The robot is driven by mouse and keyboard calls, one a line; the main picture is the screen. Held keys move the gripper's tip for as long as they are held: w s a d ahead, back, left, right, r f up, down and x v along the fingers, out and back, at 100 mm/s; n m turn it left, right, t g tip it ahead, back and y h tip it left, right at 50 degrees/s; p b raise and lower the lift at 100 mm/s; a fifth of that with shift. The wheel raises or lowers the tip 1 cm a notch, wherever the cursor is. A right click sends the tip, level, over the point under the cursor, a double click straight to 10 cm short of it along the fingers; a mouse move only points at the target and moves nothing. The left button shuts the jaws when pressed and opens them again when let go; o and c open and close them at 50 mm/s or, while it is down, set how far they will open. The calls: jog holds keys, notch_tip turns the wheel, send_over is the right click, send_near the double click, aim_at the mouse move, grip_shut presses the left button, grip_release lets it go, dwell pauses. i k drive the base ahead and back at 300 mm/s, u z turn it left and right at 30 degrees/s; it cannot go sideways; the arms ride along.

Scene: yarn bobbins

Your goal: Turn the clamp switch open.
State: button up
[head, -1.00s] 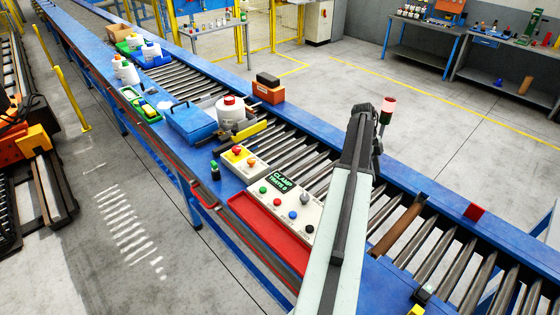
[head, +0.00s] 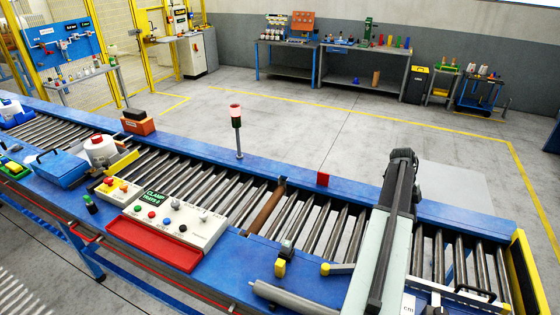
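A pale control panel (head: 190,212) stands on the blue conveyor frame, left of centre in the head view. Its small dark display (head: 154,197) shows green text that appears to start with "CLAMP". The panel carries green, red and blue buttons and a grey knob (head: 175,203). I cannot tell surely which control is the clamp switch, or its setting. My arm rises at the right of the view, well right of the panel. My gripper is not visible.
A red tray (head: 157,243) lies in front of the panel. A smaller button box (head: 118,191) stands to its left. A signal lamp (head: 236,118) rises behind. A brown roller (head: 266,208) and yellow-tipped fittings (head: 280,267) lie between panel and arm.

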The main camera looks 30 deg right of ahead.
aim_at(124, 187)
jog(key=u, duration=0.6)
jog(key=i, duration=0.85)
jog(key=u, duration=1.15)
jog(key=i, duration=1.65)
jog(key=z, duration=0.2)
